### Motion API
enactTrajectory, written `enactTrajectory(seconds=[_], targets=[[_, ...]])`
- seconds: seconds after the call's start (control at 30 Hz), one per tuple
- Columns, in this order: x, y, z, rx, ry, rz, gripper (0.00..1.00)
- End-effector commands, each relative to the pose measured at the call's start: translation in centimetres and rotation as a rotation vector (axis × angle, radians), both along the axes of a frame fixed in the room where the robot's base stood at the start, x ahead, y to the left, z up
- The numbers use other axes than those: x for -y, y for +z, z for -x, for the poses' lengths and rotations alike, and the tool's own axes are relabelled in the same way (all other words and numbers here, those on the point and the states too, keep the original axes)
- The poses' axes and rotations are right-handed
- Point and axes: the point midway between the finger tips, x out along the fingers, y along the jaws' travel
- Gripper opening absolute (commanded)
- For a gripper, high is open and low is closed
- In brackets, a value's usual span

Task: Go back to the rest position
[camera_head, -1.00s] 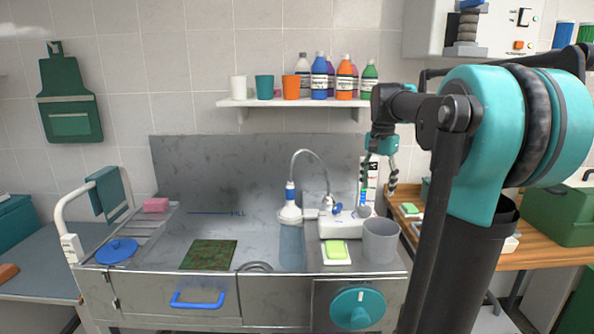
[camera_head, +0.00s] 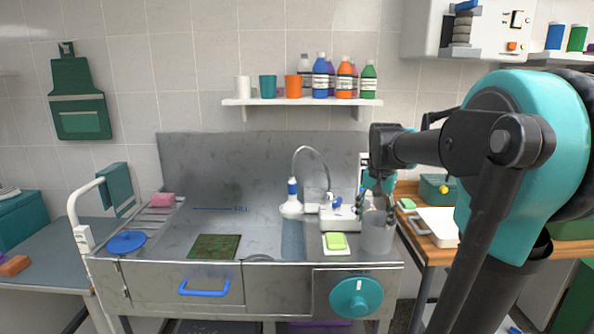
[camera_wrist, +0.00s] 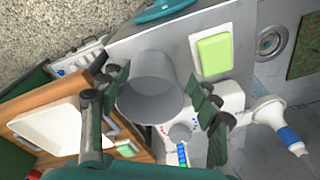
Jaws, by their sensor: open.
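My gripper (camera_head: 376,205) is open and hangs fingers down at the right end of the steel sink counter (camera_head: 315,268). Its fingertips are close to the rim of a grey cup (camera_head: 378,238). In the wrist view, my gripper (camera_wrist: 160,98) has one finger on each side of the grey cup (camera_wrist: 150,92), and the cup looks empty. I cannot tell whether the fingers touch it. My arm reaches in from the right and hides part of the side table.
A green sponge (camera_head: 336,241) lies left of the cup. A white faucet unit (camera_head: 338,216) stands behind it. A shelf (camera_head: 300,101) with cups and bottles is on the wall above. A wooden table (camera_head: 425,252) with a white tray (camera_head: 440,222) is at right.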

Motion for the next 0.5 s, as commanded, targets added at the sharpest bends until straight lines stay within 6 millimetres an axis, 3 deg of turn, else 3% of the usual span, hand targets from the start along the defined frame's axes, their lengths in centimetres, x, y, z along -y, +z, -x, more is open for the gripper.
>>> enactTrajectory(seconds=[0.17,0.3,0.5], targets=[[-1.1,-5.5,3.7,0.064,0.136,0.02,0.62],[-2.2,-11.6,8.6,0.14,0.299,0.052,0.62],[-3.1,-17.7,14.8,0.225,0.478,0.101,0.62]])
